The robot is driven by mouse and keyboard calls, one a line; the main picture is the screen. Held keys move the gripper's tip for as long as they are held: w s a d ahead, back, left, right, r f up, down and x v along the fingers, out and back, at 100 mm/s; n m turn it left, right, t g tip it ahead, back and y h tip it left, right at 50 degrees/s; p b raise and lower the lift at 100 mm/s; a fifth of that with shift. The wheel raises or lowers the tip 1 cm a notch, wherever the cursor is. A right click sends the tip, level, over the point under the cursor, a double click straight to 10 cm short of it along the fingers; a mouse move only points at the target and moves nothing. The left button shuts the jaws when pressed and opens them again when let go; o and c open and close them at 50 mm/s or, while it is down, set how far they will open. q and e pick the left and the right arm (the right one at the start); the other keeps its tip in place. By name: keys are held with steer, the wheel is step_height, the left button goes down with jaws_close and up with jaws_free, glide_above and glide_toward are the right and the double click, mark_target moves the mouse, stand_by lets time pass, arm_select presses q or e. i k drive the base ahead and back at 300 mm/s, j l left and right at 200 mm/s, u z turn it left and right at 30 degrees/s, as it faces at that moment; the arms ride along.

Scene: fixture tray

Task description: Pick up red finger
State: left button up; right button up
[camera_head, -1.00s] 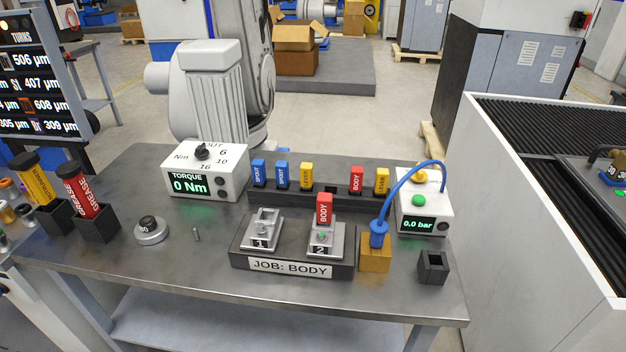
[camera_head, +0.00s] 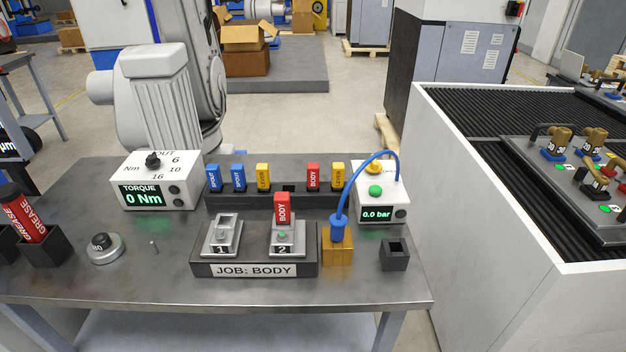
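A red finger (camera_head: 282,208) labelled BODY stands upright in the nest marked 2 of the fixture (camera_head: 254,270), which carries the sign JOB: BODY. The nest marked 1 (camera_head: 222,236) is empty. A second red finger (camera_head: 313,175), also labelled BODY, stands in the rack (camera_head: 265,201) behind, between an empty slot and a yellow finger (camera_head: 337,174). Two blue fingers (camera_head: 225,177) and another yellow finger (camera_head: 263,176) stand in the same rack. Neither of my grippers is in view.
A torque box (camera_head: 156,181) reading 0 Nm stands left and a pressure box (camera_head: 381,196) reading 0.0 bar right. A blue hose plug (camera_head: 338,228) sits on a brass block (camera_head: 337,250). A black open holder (camera_head: 395,254) is near the table's right edge.

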mark_target(312, 168)
steer(key=l+u, duration=0.8)
steer(key=k+l+u, duration=0.15)
steer(key=l+u, duration=0.15)
steer(key=u, duration=0.15)
